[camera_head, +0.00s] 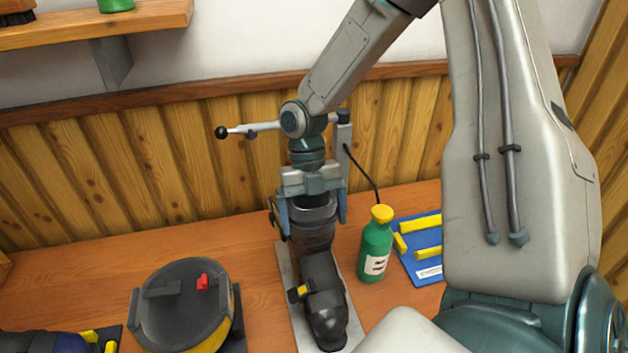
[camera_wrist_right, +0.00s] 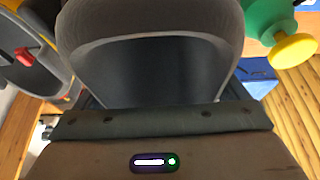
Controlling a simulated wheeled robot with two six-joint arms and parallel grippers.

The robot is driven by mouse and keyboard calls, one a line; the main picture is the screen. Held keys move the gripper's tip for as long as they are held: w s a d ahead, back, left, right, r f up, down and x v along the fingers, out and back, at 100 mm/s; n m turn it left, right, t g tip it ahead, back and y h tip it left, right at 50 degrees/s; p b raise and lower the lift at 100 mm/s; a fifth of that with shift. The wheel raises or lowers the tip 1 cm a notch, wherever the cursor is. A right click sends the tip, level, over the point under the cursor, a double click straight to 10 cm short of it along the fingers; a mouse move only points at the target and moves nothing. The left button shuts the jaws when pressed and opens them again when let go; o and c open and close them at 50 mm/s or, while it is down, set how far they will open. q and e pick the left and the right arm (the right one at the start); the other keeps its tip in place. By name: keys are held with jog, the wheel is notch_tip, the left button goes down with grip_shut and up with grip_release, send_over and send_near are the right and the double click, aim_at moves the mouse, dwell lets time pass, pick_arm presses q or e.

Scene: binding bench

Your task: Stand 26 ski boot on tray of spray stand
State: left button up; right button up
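A dark grey ski boot (camera_head: 322,285) stands upright on the grey tray (camera_head: 291,285) of the spray stand, its toe toward me and a yellow buckle on its front. No size number is readable. The spray stand's post (camera_head: 343,140) rises behind. My right gripper (camera_head: 313,213) is at the boot's cuff, with one finger on each side. I cannot tell whether the fingers press on it. In the right wrist view the boot's open top (camera_wrist_right: 150,65) is close in front; the fingertips are hidden there. My left gripper is not in view.
A green bottle with a yellow cap (camera_head: 376,245) stands close right of the tray. A round dark device with a red latch (camera_head: 185,305) is left of the tray. A dark item (camera_head: 40,343) lies at bottom left.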

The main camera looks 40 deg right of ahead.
jog(key=shift+o, duration=0.4)
jog(key=shift+s, duration=0.1)
jog(key=shift+w+d+r+b, duration=0.1)
jog(key=shift+w+r+b, duration=0.2)
jog(key=shift+r, duration=0.15)
jog(key=p+v, duration=0.1)
jog(key=v, duration=0.5)
jog(key=shift+r+p, duration=0.35)
jog(key=shift+p, duration=0.05)
